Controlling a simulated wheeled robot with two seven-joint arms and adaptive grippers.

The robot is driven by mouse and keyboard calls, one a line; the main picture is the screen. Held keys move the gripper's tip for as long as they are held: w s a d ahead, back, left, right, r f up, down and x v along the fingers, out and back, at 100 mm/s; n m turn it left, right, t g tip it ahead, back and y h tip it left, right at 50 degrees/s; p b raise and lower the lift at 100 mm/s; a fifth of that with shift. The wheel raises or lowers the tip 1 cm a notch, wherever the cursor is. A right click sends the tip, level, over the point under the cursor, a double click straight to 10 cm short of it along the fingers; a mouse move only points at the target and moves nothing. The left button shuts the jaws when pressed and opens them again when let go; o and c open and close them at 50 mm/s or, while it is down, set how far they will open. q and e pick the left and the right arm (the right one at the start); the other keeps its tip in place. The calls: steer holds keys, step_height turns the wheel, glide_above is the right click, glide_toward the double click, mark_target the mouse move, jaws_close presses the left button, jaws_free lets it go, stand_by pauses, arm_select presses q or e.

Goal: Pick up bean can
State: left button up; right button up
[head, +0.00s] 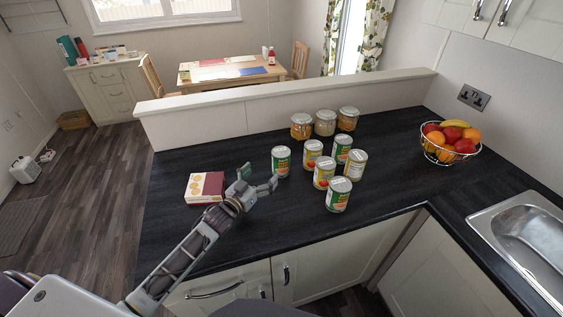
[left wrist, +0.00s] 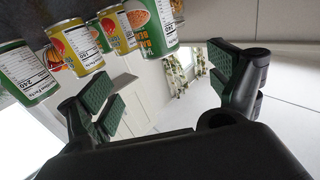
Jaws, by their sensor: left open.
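Several cans stand upright on the dark counter in the head view. The green-labelled ones, which look like bean cans, are the left can (head: 281,161), the rear can (head: 342,150) and the front can (head: 338,195). My left gripper (head: 260,180) is open and empty, low over the counter, just left of and in front of the left green can, apart from it. In the left wrist view that green can (left wrist: 152,25), with beans pictured on its label, appears at the top, beyond my spread fingers (left wrist: 168,88). My right gripper is not in view.
Yellow-labelled cans (head: 324,173) stand among the green ones. Several jars (head: 325,123) stand behind them, near the low wall (head: 230,115). A red and cream box (head: 205,188) lies left of my gripper. A fruit basket (head: 450,143) and sink (head: 528,236) are at right.

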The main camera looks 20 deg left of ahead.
mark_target(276, 159)
arm_select(q)
steer(key=shift+w, duration=0.1)
steer(key=shift+b+x, duration=0.75)
steer(key=shift+x, duration=0.8)
steer(key=shift+b+x, duration=0.8)
steer(key=shift+x, duration=0.9)
steer(key=shift+b+x, duration=0.35)
steer(key=shift+x, duration=0.65)
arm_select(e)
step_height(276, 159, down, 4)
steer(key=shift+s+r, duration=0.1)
arm_select(q)
steer(key=shift+w+d, duration=0.1)
steer(key=shift+w, duration=0.05)
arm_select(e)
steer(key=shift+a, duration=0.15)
